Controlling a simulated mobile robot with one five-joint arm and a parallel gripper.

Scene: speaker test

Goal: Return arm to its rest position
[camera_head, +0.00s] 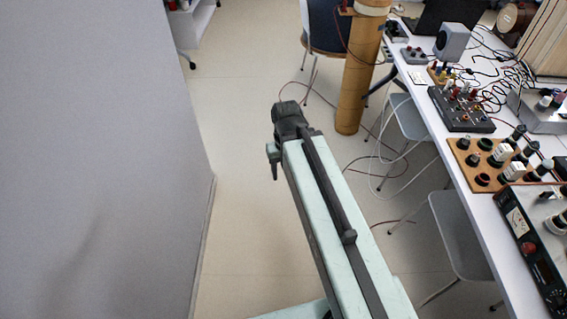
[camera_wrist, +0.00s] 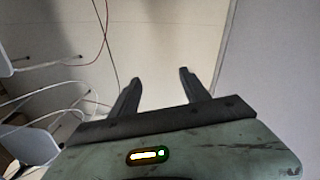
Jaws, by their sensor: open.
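My arm stretches forward from the bottom of the head view over the pale floor. Its dark end hangs in the free space between the grey wall and the bench. In the wrist view my gripper (camera_wrist: 160,78) shows two dark fingers standing apart. Nothing is between them, and beyond them is bare floor. In the head view only the dark wrist and part of the gripper (camera_head: 274,165) show, small and partly hidden by the arm.
A white bench (camera_head: 478,195) with electrical boxes and cables runs along the right. A brown column (camera_head: 357,85), a chair (camera_head: 328,28) and grey stools (camera_head: 460,235) stand near it. A grey wall (camera_head: 95,160) closes the left. Cables lie on the floor (camera_head: 240,110).

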